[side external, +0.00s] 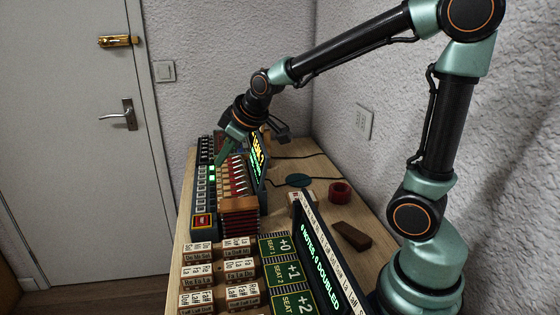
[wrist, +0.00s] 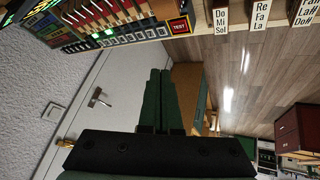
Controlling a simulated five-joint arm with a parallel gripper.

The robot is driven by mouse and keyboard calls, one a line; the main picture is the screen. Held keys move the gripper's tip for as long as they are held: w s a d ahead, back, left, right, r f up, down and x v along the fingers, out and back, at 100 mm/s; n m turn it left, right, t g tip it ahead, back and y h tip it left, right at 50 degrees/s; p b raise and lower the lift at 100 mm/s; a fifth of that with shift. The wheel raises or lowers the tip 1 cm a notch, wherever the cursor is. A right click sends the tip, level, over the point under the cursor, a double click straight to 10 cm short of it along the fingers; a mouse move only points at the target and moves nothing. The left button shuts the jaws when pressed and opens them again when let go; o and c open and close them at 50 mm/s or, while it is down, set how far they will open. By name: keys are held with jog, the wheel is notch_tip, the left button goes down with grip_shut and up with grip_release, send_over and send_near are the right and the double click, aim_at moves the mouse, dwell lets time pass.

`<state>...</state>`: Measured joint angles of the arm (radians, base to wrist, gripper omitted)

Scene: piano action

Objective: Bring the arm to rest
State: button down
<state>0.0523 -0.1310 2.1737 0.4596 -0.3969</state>
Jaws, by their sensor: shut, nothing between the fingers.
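My arm reaches across from the right in the side external view, with my gripper (side external: 220,160) pointing down at the piano action (side external: 237,178), a dark unit with a row of red and pale hammers. The fingertips are close to the row of keys on its left side; I cannot tell whether they touch anything there. In the wrist view, the two green fingers of my gripper (wrist: 160,75) lie side by side, shut, with nothing seen between them. The piano action (wrist: 110,20) lies at the top left of that view, apart from the fingertips in the picture.
Labelled note blocks (side external: 200,270) stand in rows at the front of the wooden table (side external: 180,235). Beside them are green seat cards (side external: 285,270) and a lit display board (side external: 320,265).

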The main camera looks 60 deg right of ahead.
jog(key=s+a+r+m+g, duration=0.1)
jog(key=s+m, duration=0.3)
jog(key=s, duration=1.1)
jog(key=shift+s+a+r+g, duration=0.2)
jog(key=shift+a+g, duration=0.2)
jog(key=shift+a, duration=0.25)
